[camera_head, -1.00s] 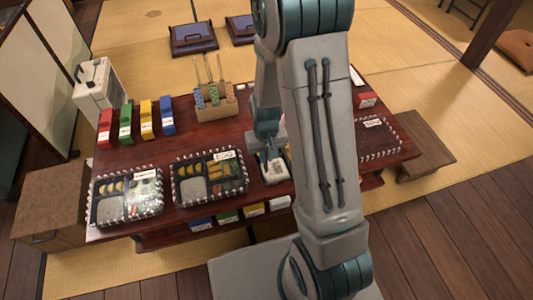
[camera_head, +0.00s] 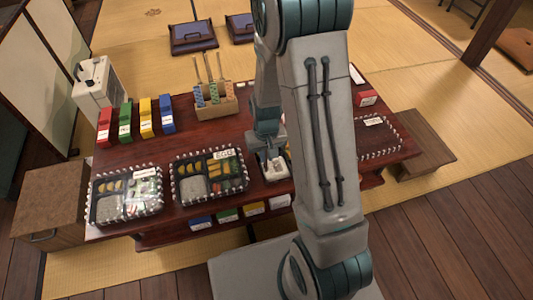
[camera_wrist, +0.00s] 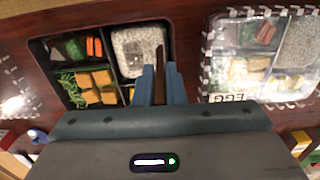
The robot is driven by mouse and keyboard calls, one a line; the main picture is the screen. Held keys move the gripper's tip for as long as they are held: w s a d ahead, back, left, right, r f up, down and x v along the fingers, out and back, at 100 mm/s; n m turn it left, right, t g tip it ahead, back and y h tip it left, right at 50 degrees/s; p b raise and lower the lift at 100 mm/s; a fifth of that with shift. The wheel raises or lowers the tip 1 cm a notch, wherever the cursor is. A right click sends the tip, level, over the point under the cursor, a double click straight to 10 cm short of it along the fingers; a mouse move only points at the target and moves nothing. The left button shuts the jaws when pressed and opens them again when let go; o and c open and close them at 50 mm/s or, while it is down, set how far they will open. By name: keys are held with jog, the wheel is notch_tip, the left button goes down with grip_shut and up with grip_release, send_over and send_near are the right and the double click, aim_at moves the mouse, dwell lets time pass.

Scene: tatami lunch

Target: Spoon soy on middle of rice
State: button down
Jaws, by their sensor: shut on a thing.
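My gripper (camera_wrist: 160,85) is shut on a thin dark brown handle (camera_wrist: 159,64), which looks like a spoon's. Its far end is small, and I cannot tell whether it holds any soy. In the wrist view the handle is over or beside the right edge of the grey-white rice (camera_wrist: 136,48) in an open lunch box (camera_wrist: 36,50). I cannot tell whether it touches the rice. The box also holds yellow blocks, greens and orange pieces. In the head view my arm hides most of this box, and a pale patch of rice (camera_head: 275,169) shows below my gripper (camera_head: 268,157).
A lidded box labelled EGG (camera_wrist: 236,98) stands beside the open one; it also shows in the head view (camera_head: 176,189). Another lidded box (camera_head: 92,213) is further left. A wooden holder (camera_head: 214,108) with several sticks and coloured packets (camera_head: 126,122) stand behind. The bare table (camera_head: 190,143) lies between.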

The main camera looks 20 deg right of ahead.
jog(key=shift+f+b, duration=0.35)
jog(key=shift+f, duration=0.15)
jog(key=shift+d, duration=0.15)
jog(key=shift+d+r, duration=0.1)
jog(key=shift+d, duration=0.4)
jog(key=shift+d, duration=0.1)
jog(key=shift+d, duration=0.55)
jog(key=shift+d, duration=0.1)
jog(key=shift+d, duration=0.6)
